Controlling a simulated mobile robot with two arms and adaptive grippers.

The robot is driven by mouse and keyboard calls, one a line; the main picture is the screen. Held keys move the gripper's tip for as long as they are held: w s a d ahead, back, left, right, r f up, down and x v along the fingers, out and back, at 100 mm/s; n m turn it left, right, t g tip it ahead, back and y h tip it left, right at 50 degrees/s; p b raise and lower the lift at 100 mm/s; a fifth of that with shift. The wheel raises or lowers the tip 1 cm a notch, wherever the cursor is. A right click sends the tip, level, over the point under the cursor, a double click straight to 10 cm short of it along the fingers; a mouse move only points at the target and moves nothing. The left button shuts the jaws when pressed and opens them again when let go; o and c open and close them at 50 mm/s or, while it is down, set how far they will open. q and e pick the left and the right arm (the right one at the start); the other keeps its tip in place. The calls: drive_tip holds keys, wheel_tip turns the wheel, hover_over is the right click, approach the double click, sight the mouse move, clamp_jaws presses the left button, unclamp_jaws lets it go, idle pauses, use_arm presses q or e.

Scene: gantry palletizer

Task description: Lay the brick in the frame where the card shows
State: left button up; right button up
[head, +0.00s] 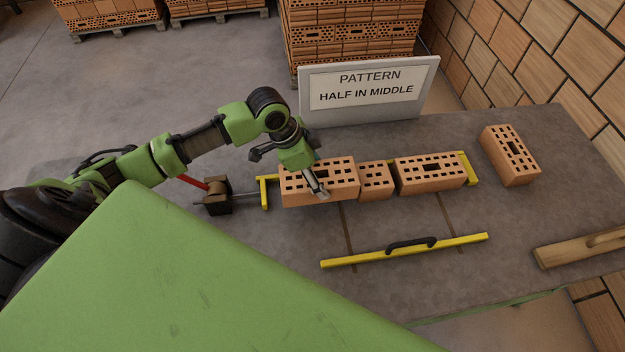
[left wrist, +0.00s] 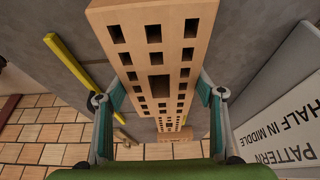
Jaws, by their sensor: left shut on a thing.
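My left gripper (head: 317,188) is shut on a full perforated orange brick (head: 345,184), with one finger on each long side. The left wrist view shows this brick (left wrist: 155,62) between the fingers (left wrist: 158,105). It is at the left end of a row, beside the yellow frame's left end stop (head: 264,192). To its right are a half brick (head: 376,182) and a full brick (head: 430,176). I cannot tell whether the held brick bears on the table. The card (head: 365,88) reads "PATTERN HALF IN MIDDLE". My right gripper is not in view.
A yellow bar with a black handle (head: 405,250) lies in front of the row, apart from it. A loose brick (head: 510,155) lies at right on the grey table (head: 540,215). A wooden tool (head: 580,247) lies at the right edge. Brick stacks (head: 350,35) stand behind.

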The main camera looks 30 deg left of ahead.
use_arm(q)
drive_tip(key=shift+w+a+f, duration=0.2)
drive_tip(key=shift+a+f, duration=0.45)
drive_tip(key=shift+a+f+p, duration=0.2)
drive_tip(key=shift+f+p, duration=0.5)
drive_tip(key=shift+f, duration=1.1)
drive_tip(key=o, duration=2.1)
drive_tip(key=shift+f, duration=0.25)
drive_tip(key=shift+s, duration=0.1)
drive_tip(key=shift+r, duration=0.15)
drive_tip(key=b+v, duration=0.1)
drive_tip(key=v, duration=1.1)
